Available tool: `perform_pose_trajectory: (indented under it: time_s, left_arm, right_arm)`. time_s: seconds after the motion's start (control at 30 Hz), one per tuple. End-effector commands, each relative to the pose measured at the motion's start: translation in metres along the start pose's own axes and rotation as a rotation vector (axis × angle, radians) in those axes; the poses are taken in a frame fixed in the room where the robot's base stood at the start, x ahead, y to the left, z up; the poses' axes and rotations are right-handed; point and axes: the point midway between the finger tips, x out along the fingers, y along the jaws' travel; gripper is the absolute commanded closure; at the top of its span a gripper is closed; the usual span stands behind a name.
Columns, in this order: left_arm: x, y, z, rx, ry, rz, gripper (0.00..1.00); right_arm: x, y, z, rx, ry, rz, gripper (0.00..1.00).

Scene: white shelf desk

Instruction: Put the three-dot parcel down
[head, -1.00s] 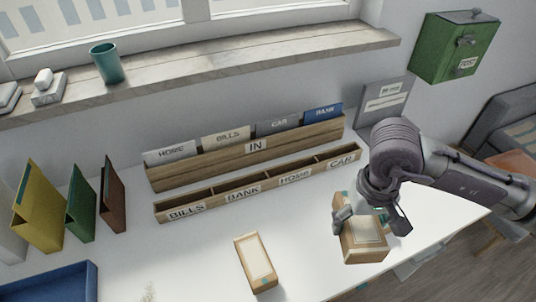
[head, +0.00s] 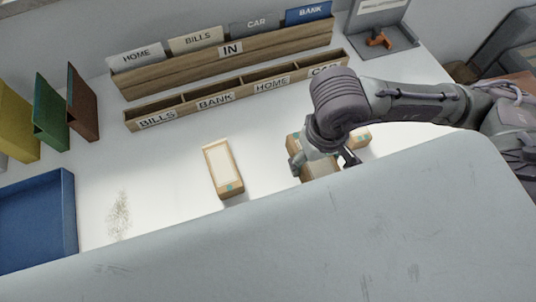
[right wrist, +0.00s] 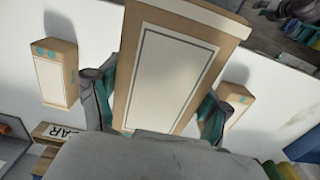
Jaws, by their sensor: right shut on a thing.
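My right gripper (head: 322,160) is shut on a brown parcel (head: 318,170) with a pale label, over the right part of the white desk. In the right wrist view this held parcel (right wrist: 172,75) fills the middle, between the fingers of the gripper (right wrist: 155,105). A second parcel (head: 222,168) lies on the desk to the left. A third parcel (head: 361,138) lies behind the gripper, partly hidden. The wrist view shows a parcel with two teal dots (right wrist: 57,75) on the left. My left gripper is out of view.
A wooden rack marked BILLS, BANK, HOME and CAR (head: 190,106) stands behind, before the IN rack (head: 200,69). A blue tray (head: 70,215) and upright folders (head: 50,110) are at left.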

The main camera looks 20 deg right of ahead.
Motion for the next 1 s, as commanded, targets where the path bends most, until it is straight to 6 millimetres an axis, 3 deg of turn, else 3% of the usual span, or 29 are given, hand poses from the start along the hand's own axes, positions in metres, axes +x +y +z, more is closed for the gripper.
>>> perform_pose_trajectory:
  time_s: [0.03, 0.17, 0.3, 0.37, 0.63, 0.83, 1.0]
  left_arm:
    - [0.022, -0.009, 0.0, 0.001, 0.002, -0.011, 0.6]
    - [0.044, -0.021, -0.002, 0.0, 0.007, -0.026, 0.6]
    - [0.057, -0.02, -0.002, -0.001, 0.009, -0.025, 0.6]
    - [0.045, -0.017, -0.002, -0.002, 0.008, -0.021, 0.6]
    - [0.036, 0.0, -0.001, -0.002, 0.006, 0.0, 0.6]
    - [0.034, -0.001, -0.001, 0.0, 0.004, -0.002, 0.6]
    - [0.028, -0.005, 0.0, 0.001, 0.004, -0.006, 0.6]
  right_arm:
    - [0.013, -0.002, -0.004, -0.002, 0.007, -0.001, 0.66]
    - [0.015, -0.004, -0.009, -0.007, 0.007, 0.0, 0.66]
    - [0.027, -0.015, -0.033, -0.005, 0.003, -0.001, 0.66]
    - [0.026, -0.019, -0.042, -0.002, -0.003, 0.001, 0.66]
    - [0.054, -0.038, -0.084, -0.004, -0.001, 0.002, 0.66]
    - [0.066, -0.041, -0.092, -0.004, -0.003, 0.003, 0.66]
    - [0.091, -0.041, -0.092, -0.003, -0.004, 0.003, 0.66]
